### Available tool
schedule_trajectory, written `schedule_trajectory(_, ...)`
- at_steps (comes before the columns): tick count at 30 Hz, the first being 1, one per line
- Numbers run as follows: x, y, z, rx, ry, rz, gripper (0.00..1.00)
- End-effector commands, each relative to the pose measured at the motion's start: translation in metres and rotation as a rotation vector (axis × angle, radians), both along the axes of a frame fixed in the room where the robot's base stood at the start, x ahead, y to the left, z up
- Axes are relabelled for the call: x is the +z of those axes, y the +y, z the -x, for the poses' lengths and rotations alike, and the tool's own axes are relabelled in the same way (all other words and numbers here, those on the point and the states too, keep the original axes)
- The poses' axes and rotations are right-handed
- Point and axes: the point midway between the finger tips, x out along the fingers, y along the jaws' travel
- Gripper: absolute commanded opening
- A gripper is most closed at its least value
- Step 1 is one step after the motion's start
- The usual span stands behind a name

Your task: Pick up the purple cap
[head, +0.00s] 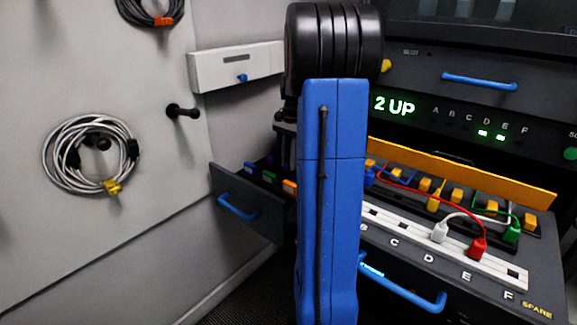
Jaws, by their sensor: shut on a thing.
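My blue arm link fills the middle of the head view and hides much of what is behind it. Dark parts of my gripper (286,128) show just left of the link, above the open drawer (244,214). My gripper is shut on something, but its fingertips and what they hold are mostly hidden. I cannot make out the purple cap clearly. Small coloured pieces lie in the drawer, among them a green one (268,176) and an orange one (290,186).
Right of my arm, a white socket strip (405,231) holds a white plug (440,231) and a red plug (478,246). A yellow rail (470,176) runs behind several connectors. A display (395,106) reads "2 UP". A grey cable coil (90,156) hangs on the left panel.

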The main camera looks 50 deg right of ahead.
Motion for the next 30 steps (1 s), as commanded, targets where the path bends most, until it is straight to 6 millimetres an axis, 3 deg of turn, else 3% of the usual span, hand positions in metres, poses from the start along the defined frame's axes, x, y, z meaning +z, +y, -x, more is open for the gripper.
schedule_trajectory(5, 0.01, 0.0, 0.0, 0.0, -0.001, 0.001, 0.0)
schedule_trajectory(11, 0.047, -0.001, -0.001, 0.001, -0.003, 0.003, 0.0)
schedule_trajectory(30, 0.222, -0.001, -0.001, 0.0, -0.002, 0.003, 0.0)
